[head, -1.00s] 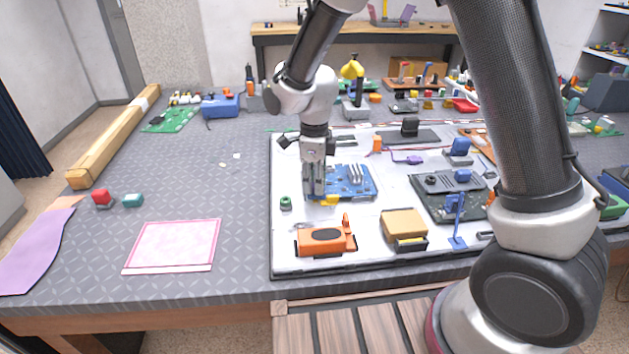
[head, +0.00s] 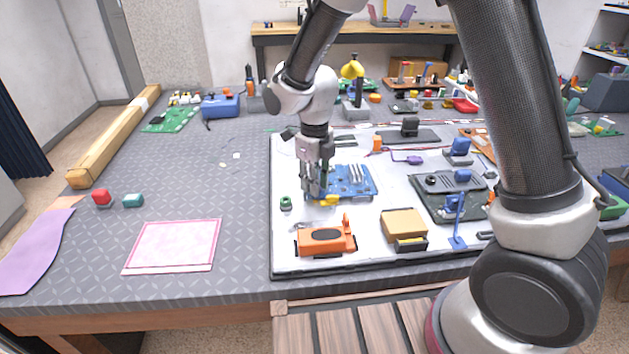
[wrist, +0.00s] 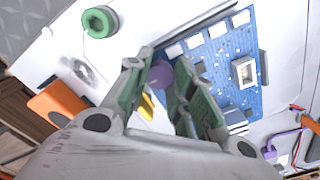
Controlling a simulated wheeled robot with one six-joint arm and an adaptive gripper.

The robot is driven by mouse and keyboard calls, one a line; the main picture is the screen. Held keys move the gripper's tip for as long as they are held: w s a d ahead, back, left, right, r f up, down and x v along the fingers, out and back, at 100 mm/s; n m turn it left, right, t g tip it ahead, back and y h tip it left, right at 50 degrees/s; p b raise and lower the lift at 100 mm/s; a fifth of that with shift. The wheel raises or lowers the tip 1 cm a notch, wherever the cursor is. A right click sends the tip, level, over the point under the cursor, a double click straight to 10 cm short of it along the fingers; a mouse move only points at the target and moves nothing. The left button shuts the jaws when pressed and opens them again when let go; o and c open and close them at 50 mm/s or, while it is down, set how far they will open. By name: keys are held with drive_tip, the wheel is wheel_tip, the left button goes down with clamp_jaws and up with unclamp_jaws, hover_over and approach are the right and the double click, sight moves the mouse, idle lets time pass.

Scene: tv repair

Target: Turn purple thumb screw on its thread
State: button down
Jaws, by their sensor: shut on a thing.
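The purple thumb screw (wrist: 161,74) shows in the wrist view as a round purple head between my fingertips. My gripper (wrist: 160,82) is shut on it, with a finger on each side. The screw is at the near-left edge of the blue circuit board (wrist: 208,62). In the head view my gripper (head: 316,192) points down at the left edge of the blue board (head: 352,180), and the screw is hidden by the fingers there. The thread below the screw head is hidden.
A yellow part (head: 329,200) lies beside my gripper. A green ring (head: 286,203) is to the left, an orange device (head: 326,238) in front, and a tan block (head: 404,225) to the front right. The white panel (head: 290,165) has bare room at its far left.

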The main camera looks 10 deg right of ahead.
drive_tip(key=c, duration=1.2)
unclamp_jaws()
drive_tip(key=shift+o, duration=0.2)
wheel_tip(320, 180, up, 12)
